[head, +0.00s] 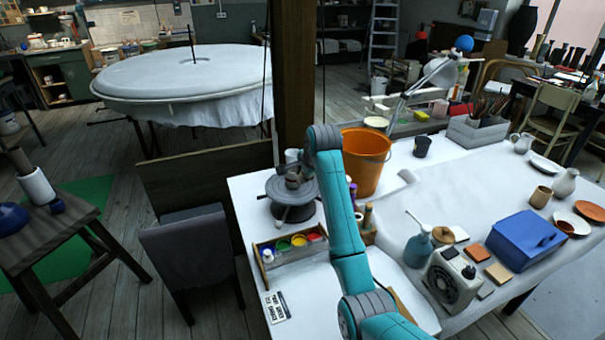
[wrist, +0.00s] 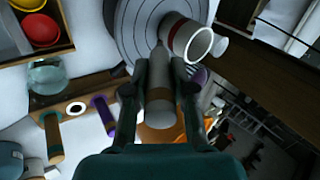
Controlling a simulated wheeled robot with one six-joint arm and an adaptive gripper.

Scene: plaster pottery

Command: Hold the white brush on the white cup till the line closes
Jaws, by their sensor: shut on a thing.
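In the wrist view the white cup (wrist: 186,36) stands on the grey turntable (wrist: 133,42), its round rim facing the camera. A dark red band runs around its side. The white brush (wrist: 158,98), greyish in this light, is between the fingers of my gripper (wrist: 165,72), which is shut on it. The brush's thin tip points at the cup's side by the band; whether it touches is too small to tell.
An orange bucket (head: 366,162) stands right behind my arm. A paint tray (head: 290,250) with colour pots sits in front of the turntable. A blue box (head: 525,240) and a spray bottle (head: 419,245) are on the right. The white table has free room in the middle.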

